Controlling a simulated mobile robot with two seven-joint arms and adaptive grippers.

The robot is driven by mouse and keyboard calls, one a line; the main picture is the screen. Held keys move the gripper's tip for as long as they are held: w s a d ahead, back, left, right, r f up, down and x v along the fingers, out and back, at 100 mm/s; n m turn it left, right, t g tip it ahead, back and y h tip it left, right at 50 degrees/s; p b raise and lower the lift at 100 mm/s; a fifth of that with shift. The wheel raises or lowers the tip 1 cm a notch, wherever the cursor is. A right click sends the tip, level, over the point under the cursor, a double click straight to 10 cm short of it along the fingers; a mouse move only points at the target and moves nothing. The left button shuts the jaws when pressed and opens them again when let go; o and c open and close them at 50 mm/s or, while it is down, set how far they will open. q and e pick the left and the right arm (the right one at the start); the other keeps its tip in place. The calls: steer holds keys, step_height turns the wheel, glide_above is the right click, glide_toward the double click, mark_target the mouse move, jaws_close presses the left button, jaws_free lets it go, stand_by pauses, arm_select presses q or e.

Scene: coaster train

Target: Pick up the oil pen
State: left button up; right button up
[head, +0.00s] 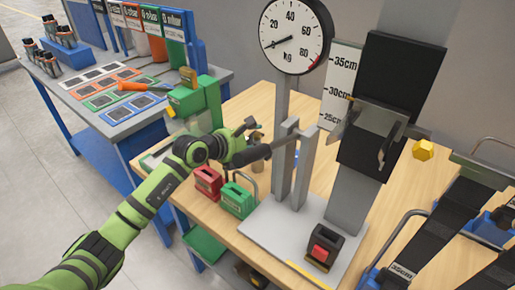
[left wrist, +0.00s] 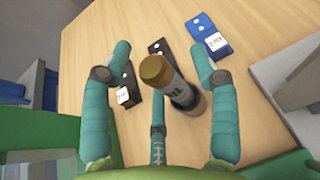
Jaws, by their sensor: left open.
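The oil pen (left wrist: 174,82) is a dark cylinder with a brass-coloured cap and a pale printed label. It stands on the wooden table in the left wrist view, tilted in the picture. My left gripper (left wrist: 161,52) is open, with one finger on each side of the pen and a third finger below it in the picture. The fingers look apart from the pen. In the head view, my left gripper (head: 252,143) is over the table beside the grey posts. A small brownish piece behind it there may be the pen, mostly hidden. My right gripper is not in view.
Black tags (left wrist: 131,88) and a blue tag (left wrist: 207,35) lie near the pen. A dial scale (head: 296,36) and grey posts (head: 304,168) stand close to the gripper. Red (head: 207,181) and green (head: 238,199) padlocks are at the table's left edge.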

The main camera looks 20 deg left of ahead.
arm_select(q)
steer(key=c, duration=1.2)
